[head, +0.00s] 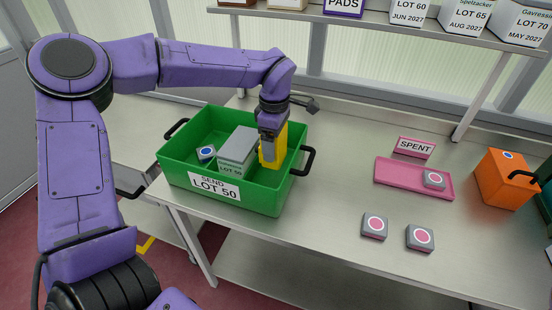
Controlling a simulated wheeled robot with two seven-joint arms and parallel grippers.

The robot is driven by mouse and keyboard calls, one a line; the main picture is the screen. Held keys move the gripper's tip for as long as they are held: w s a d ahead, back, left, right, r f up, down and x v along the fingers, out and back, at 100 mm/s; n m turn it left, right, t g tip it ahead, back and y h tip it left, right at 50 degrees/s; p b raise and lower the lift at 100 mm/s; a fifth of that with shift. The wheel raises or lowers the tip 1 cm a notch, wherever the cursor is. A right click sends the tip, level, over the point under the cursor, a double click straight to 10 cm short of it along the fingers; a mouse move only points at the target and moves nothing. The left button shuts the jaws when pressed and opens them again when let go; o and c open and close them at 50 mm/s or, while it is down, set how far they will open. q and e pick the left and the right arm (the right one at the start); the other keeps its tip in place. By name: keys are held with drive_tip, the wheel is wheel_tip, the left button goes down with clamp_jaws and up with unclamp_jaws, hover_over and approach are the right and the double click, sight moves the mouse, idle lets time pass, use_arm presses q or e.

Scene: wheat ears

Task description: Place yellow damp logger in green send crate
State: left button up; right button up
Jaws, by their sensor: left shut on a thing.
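The yellow damp logger (272,152) is held upright in my left gripper (270,138), which is shut on its upper part. It is over the right side of the green send crate (176,174), with its lower part below the crate's rim line. I cannot tell whether it touches the crate floor. The crate stands on the left end of the steel table and carries a "SEND LOT 50" label. Inside it are a grey box (238,146) marked LOT 50 and a small grey piece with a blue disc (206,152). My right gripper is not in view.
A pink tray (395,177) with a SPENT sign (414,147) holds one pink-disc puck (434,179). Two similar pucks (375,225) (420,237) lie in front. An orange case (505,178) stands at right. A shelf (400,20) with lot boxes runs behind.

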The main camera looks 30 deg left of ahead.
use_arm(q)
drive_tip(key=w+f, duration=0.1)
drive_tip(key=f, duration=0.3)
drive_tip(key=w+f, duration=0.1)
drive_tip(key=f, duration=0.2)
drive_tip(key=shift+w+d+p, duration=0.1)
drive_tip(key=shift+w+p, duration=0.2)
drive_tip(key=shift+s+f, duration=0.25)
drive_tip(key=shift+s, duration=0.25)
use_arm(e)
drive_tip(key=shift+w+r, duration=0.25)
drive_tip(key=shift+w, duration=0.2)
use_arm(q)
drive_tip(key=o, duration=1.1)
drive_tip(key=shift+w+f, duration=0.15)
drive_tip(key=shift+w, duration=0.1)
drive_tip(key=shift+c, duration=0.2)
drive_tip(key=shift+s+r, duration=0.15)
drive_tip(key=shift+r, duration=0.1)
wheel_tip(320, 180, up, 12)
drive_tip(key=shift+f+b, duration=0.1)
drive_tip(key=shift+b, duration=0.55)
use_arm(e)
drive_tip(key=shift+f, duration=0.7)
use_arm(q)
drive_tip(key=shift+f, duration=0.1)
